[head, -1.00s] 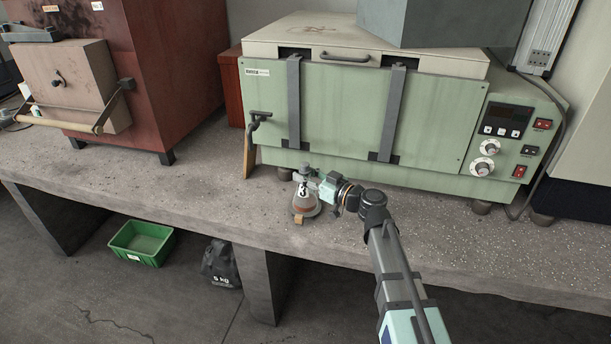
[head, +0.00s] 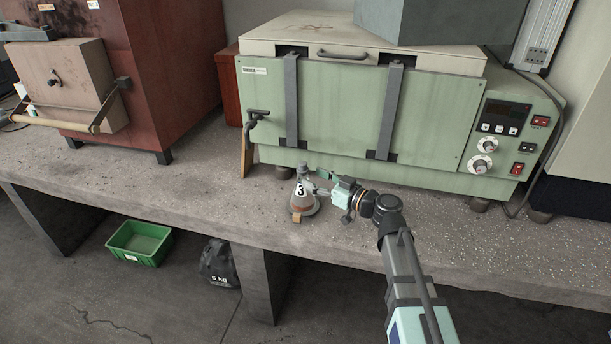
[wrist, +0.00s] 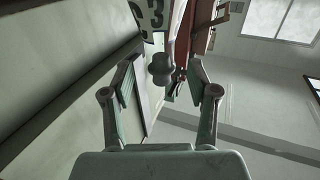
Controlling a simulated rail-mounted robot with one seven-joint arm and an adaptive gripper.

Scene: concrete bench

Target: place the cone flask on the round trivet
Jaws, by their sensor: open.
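The cone flask (head: 303,199), marked with a black 3 and reddish-brown low down, stands upright near the bench's front edge. A grey round rim, seemingly the round trivet (head: 316,210), shows around its base; the flask hides most of it. A small tan piece shows at its front. My gripper (head: 326,190) is just right of the flask, with its jaws open and apart from the glass as far as I can tell. In the wrist view the open fingers (wrist: 160,91) have nothing between their tips; a dark knob and the 3 label show beyond them.
A green oven (head: 345,115) stands close behind the flask. A red-brown furnace (head: 170,70) is at the left. The concrete bench (head: 215,190) is clear left of the flask. A green bin (head: 140,243) and a dark weight bag (head: 218,263) are on the floor.

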